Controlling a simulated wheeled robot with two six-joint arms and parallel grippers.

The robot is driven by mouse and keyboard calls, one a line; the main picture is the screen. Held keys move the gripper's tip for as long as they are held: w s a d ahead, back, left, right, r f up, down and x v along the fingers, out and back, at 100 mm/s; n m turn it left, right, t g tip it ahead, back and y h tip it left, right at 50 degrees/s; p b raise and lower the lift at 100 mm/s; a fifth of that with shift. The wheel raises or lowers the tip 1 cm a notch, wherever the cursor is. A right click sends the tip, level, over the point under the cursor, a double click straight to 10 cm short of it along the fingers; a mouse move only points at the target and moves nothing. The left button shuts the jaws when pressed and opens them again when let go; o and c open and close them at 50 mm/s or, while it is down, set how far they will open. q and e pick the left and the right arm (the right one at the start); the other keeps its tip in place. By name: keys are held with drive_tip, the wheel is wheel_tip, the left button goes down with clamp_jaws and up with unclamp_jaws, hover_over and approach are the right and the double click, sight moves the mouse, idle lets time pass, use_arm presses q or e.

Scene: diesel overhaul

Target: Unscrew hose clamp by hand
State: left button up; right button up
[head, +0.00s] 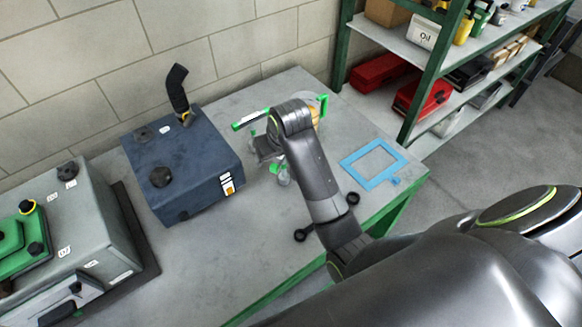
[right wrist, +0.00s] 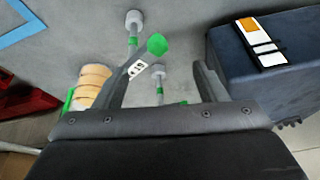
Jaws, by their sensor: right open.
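A black hose (head: 178,88) stands up from the blue tank (head: 200,165) by the wall. A small yellow piece (head: 186,118) sits at its foot; it is too small to tell whether this is the hose clamp. My right gripper (head: 264,150) is above the table, to the right of the tank, partly hidden by my own arm. In the right wrist view its two fingers (right wrist: 168,75) are apart, with green-marked grey tools (right wrist: 157,46) seen beyond and between them. I cannot tell whether any tool touches a finger. My left gripper is not in view.
A blue frame (head: 374,164) lies on the grey table (head: 290,290) at right, and a black wrench (head: 302,235) near the front edge. A grey machine with a green top (head: 25,235) stands at left. A shelf (head: 420,52) stands behind at right.

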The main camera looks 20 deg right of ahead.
drive_tip(key=shift+s+d+f, duration=0.65)
drive_tip(key=shift+s, duration=0.3)
drive_tip(key=shift+s+d+f, duration=0.6)
drive_tip(key=shift+s+d, duration=0.05)
drive_tip(key=shift+s, duration=0.25)
